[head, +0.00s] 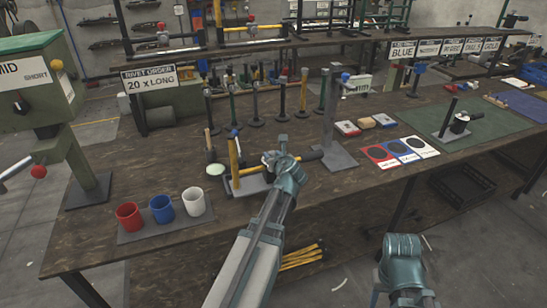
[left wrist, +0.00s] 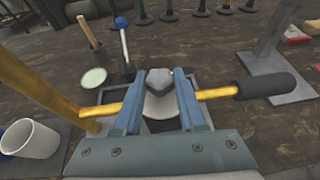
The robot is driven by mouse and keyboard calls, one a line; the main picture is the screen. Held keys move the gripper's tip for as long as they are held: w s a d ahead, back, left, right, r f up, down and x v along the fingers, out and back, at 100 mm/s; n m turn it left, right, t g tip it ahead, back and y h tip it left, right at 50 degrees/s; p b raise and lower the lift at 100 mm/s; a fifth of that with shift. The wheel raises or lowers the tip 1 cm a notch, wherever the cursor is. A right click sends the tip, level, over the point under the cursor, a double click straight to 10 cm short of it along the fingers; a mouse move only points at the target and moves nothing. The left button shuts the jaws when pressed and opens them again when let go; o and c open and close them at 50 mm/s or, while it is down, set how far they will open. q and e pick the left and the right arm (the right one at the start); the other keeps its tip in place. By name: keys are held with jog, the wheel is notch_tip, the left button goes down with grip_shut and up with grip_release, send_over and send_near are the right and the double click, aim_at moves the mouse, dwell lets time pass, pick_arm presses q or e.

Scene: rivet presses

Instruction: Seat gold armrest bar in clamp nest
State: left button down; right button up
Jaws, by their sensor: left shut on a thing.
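My left gripper (head: 280,160) is shut on the gold armrest bar (left wrist: 215,94). The bar lies crosswise in the jaws, with its black grip (left wrist: 265,85) to the right and its gold end to the left. In the head view the black-ended bar (head: 312,155) sticks out right of my gripper. The clamp nest (left wrist: 158,104), a grey fixture with a pale round part, shows between and below my fingers, largely hidden.
Red (head: 128,216), blue (head: 161,208) and white (head: 195,201) cups stand on a mat at left. A grey post on a plate (head: 338,158) stands close right of the gripper. Several dark posts stand behind. The front right tabletop is fairly clear.

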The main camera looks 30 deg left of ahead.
aim_at(269, 152)
pick_arm(q)
jog(key=shift+b+x, duration=0.7)
jog(key=shift+x, duration=1.05)
jog(key=shift+w+a, duration=0.1)
jog(key=shift+a, duration=0.15)
jog(key=shift+w+a, duration=1.3)
jog(key=shift+a, duration=0.25)
jog(key=shift+f, duration=0.3)
jog(key=shift+f+b, duration=1.15)
jog(key=shift+b, duration=0.2)
jog(key=shift+c, duration=2)
grip_release()
